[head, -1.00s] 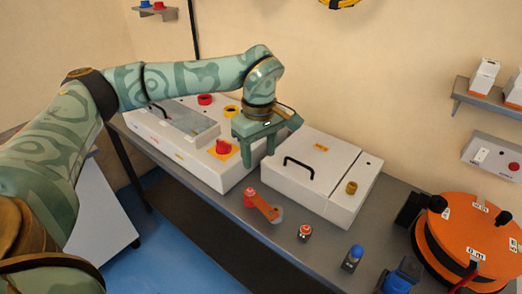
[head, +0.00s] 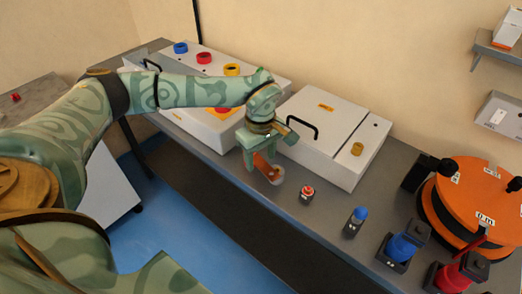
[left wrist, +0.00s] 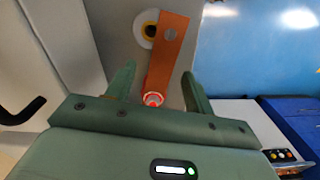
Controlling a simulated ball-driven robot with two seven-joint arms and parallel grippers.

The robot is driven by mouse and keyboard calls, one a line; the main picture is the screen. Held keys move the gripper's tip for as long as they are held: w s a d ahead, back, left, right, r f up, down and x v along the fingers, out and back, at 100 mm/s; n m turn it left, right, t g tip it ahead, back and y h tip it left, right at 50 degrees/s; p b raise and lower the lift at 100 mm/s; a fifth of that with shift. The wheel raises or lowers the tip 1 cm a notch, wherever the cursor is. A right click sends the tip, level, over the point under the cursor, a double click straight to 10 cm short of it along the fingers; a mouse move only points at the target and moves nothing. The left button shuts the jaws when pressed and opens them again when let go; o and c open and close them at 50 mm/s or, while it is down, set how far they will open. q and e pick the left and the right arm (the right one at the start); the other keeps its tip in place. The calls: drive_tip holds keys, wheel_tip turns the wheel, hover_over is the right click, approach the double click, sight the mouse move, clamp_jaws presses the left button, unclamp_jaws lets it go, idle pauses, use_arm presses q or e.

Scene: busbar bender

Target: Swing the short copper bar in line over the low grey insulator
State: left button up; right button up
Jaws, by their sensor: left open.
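The short copper bar (head: 268,167) is a flat orange strip on the bench; it also shows in the left wrist view (left wrist: 170,50). Its near end lies at a red round post (left wrist: 153,99), which the gripper hides in the head view. A low pale round piece with a dark centre (left wrist: 148,30), apparently the low grey insulator, sits at the bar's far end (head: 277,178). The bar covers only one side of it. My left gripper (head: 258,164) is open over the post end, with one finger on each side of the bar and gaps visible. My right gripper is out of view.
A red-topped insulator (head: 306,193), a blue one (head: 355,220) and larger blue (head: 400,248) and red ones stand rightward along the bench. A white box with a black handle (head: 330,135) stands behind. An orange reel (head: 480,195) is at right.

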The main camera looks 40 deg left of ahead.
use_arm(q)
drive_tip(key=shift+c, duration=0.3)
clamp_jaws()
drive_tip(key=shift+w+d+r+n, duration=0.1)
drive_tip(key=shift+w+n, duration=0.15)
drive_tip(key=shift+n, duration=0.35)
drive_tip(key=shift+w+d+n+p, duration=0.1)
drive_tip(key=shift+w+n+p, duration=0.15)
drive_tip(key=shift+n+p, duration=0.25)
drive_tip(key=shift+o, duration=0.2)
unclamp_jaws()
